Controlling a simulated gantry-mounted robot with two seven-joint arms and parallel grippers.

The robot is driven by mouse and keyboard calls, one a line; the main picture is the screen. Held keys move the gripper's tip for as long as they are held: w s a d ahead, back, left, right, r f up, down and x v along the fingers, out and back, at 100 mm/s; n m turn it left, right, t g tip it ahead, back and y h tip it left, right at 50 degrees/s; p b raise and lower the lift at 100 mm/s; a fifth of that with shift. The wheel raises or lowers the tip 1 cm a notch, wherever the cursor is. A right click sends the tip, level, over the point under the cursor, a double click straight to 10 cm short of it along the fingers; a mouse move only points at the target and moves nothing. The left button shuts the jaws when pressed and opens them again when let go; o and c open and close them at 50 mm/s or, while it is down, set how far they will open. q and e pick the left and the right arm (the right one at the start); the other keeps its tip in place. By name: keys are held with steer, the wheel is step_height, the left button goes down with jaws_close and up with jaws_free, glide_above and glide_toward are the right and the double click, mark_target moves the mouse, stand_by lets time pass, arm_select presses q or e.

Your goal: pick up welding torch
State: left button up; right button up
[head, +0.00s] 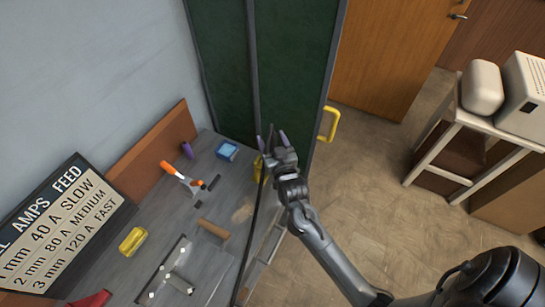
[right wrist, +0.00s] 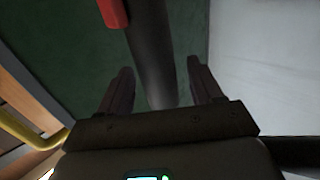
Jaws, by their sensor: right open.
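My right gripper (head: 271,140) points away at the far right end of the grey workbench (head: 228,262), in front of the green curtain. In the right wrist view its jaws (right wrist: 158,88) are apart. A dark cylinder (right wrist: 152,45) shows between them; I cannot tell whether it is the welding torch or a post, or whether it touches a finger. A thin black cable-like line (head: 255,225) runs down from below the gripper along the bench edge. An orange-handled tool (head: 168,168) with a pale end lies on the bench. My left gripper is not in view.
The green curtain (head: 222,60) stands behind the bench. A settings board (head: 60,228) stands left.

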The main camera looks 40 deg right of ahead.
steer(key=shift+c, duration=0.5)
steer(key=c, duration=0.7)
steer(key=shift+r, duration=0.1)
steer(key=shift+c, duration=1.1)
steer(key=shift+r, duration=0.1)
